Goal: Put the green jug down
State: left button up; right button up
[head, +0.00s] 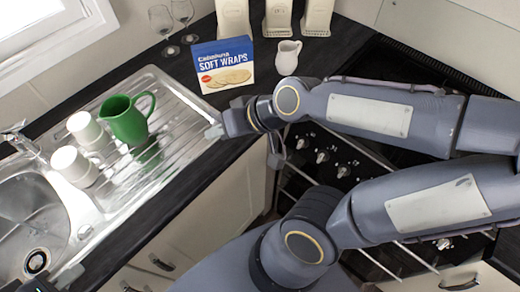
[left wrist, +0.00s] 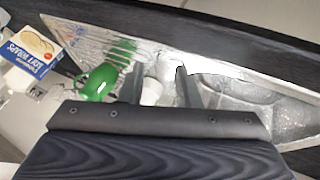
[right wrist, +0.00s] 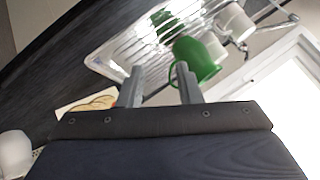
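The green jug (head: 127,122) stands upright on the ribbed draining board (head: 180,118), its handle toward the right in the head view. It also shows in the left wrist view (left wrist: 98,82) and the right wrist view (right wrist: 193,58). My right gripper (head: 214,131) is at the counter's front edge, right of the jug and apart from it. Its fingers (right wrist: 160,86) are open with nothing held. My left gripper (head: 54,272) is partly cut off at the bottom left, near the sink. Its fingers (left wrist: 159,82) are open and empty.
Two white mugs (head: 84,127) (head: 70,162) stand left of the jug, close to it. The sink bowl (head: 30,225) and tap (head: 18,135) are further left. A soft wraps box (head: 223,66), a small white jug (head: 288,57), glasses and canisters stand behind on the dark counter.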

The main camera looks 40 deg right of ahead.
jog(key=s+d+g+h, duration=0.1)
jog(key=s+d+g, duration=0.1)
jog(key=s, duration=0.7)
jog(key=shift+d+f, duration=0.25)
jog(key=shift+d, duration=0.15)
